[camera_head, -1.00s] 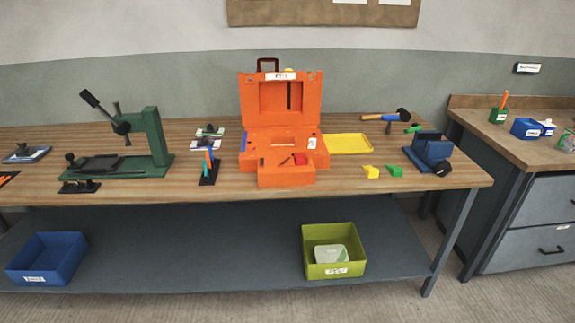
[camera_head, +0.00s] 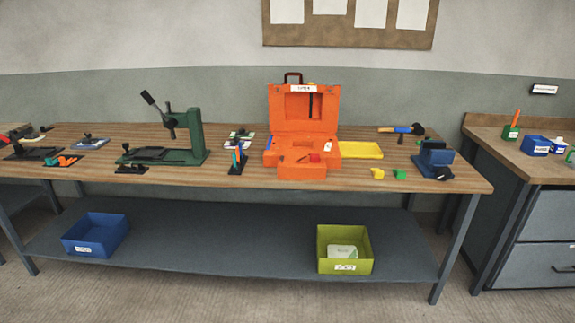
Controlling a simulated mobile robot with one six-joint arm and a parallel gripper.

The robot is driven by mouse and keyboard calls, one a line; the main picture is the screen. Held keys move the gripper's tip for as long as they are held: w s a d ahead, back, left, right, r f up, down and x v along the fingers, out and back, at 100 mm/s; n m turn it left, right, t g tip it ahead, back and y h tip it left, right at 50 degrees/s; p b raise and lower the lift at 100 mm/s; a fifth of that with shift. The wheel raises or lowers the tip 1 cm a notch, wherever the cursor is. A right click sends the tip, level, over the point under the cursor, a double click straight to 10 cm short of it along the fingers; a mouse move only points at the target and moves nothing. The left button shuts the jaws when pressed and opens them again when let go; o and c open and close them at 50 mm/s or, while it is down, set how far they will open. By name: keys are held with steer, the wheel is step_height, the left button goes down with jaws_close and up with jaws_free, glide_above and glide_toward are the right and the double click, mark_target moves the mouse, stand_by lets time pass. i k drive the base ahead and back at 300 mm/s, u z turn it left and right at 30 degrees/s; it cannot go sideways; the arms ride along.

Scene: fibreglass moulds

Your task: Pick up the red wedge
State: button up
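A small red piece (camera_head: 314,158), likely the red wedge, lies in the orange case (camera_head: 304,104) on the workbench. It sits in the right part of the case's lower half, by a small white label. Its exact shape is too small to tell. The case stands open with its lid upright at the back. My gripper is not in view.
A yellow wedge (camera_head: 377,174) and a green wedge (camera_head: 399,174) lie right of the case, before a yellow tray (camera_head: 361,150). A blue vise (camera_head: 435,158) stands at the bench's right end. A green press (camera_head: 190,140) stands left. Bins sit on the lower shelf.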

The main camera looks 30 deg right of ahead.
mark_target(314, 157)
steer(key=u, duration=0.35)
steer(key=k, duration=0.8)
steer(key=u, duration=0.9)
steer(key=i, duration=1.9)
steer(key=z, duration=0.8)
steer(key=i, duration=0.55)
steer(key=z, duration=0.65)
steer(key=i, duration=0.4)
steer(key=z, duration=0.15)
